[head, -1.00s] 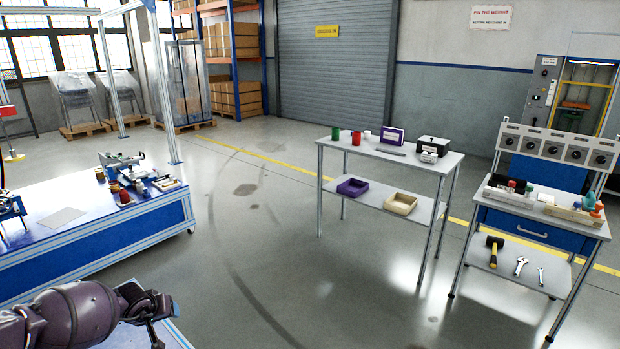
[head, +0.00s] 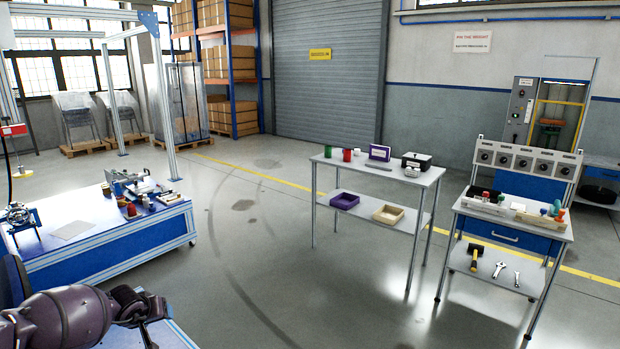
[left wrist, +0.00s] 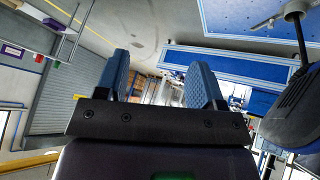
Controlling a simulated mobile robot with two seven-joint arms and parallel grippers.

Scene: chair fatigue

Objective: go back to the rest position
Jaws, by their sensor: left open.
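My left gripper (left wrist: 160,82) shows in the left wrist view with its two blue ridged fingers spread apart and nothing between them. The fingertips are hard to make out there. My right gripper is in neither view.
A blue workbench (head: 105,247) with small parts stands at the left. A grey two-level table (head: 400,172) with boxes and cans stands right of centre. A tool table (head: 545,229) with a control panel stands at the right. The floor between is clear.

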